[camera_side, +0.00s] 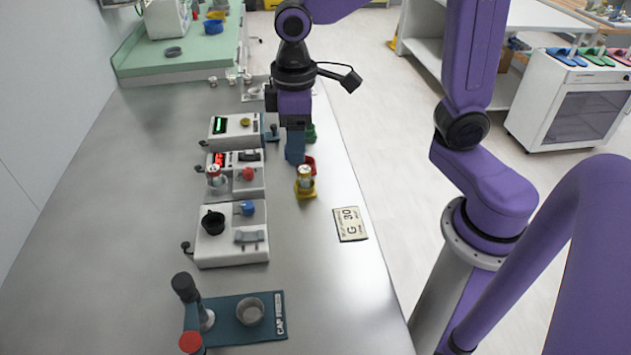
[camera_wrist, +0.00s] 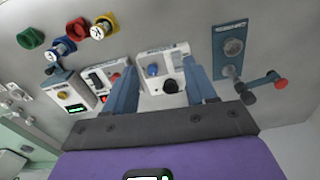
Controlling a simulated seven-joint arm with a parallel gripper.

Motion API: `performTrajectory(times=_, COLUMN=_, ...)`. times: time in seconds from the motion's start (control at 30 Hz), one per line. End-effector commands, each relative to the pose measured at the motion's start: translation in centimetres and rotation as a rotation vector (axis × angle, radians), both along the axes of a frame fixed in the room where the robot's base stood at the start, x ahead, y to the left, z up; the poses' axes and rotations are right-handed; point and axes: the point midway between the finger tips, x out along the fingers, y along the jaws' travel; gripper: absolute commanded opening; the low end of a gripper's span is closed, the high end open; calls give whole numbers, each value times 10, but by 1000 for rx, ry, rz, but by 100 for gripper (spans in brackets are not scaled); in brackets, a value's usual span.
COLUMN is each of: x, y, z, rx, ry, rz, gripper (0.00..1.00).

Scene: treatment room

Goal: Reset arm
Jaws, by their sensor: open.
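My gripper (camera_side: 294,158) has blue-grey fingers that point down over the bench, near the red and yellow holders. The wrist view shows the two fingers (camera_wrist: 161,68) spread wide apart with nothing between them. A yellow holder (camera_side: 306,193) with a small vial stands just in front of the gripper in the side view. A red holder (camera_side: 310,163) is partly hidden beside the fingers, and a green holder (camera_side: 310,132) is behind. In the wrist view the green (camera_wrist: 30,39), red (camera_wrist: 77,29) and yellow (camera_wrist: 107,19) holders show at upper left.
Three white devices line the bench: one with a green display (camera_side: 235,128), one with a red display (camera_side: 247,178), and one with a blue knob and black cup (camera_side: 232,250). A teal cap press (camera_side: 270,328) is nearest. A card (camera_side: 350,224) lies right. Bare metal is left.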

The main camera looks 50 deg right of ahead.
Motion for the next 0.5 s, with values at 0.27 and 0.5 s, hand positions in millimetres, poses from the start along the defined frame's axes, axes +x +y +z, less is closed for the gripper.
performTrajectory(times=0.27, x=-90, y=-24, z=-6, rx=10, ry=-2, rz=193, gripper=56)
performTrajectory(times=0.5, x=-150, y=-51, z=-16, rx=17, ry=-1, rz=334, gripper=56)
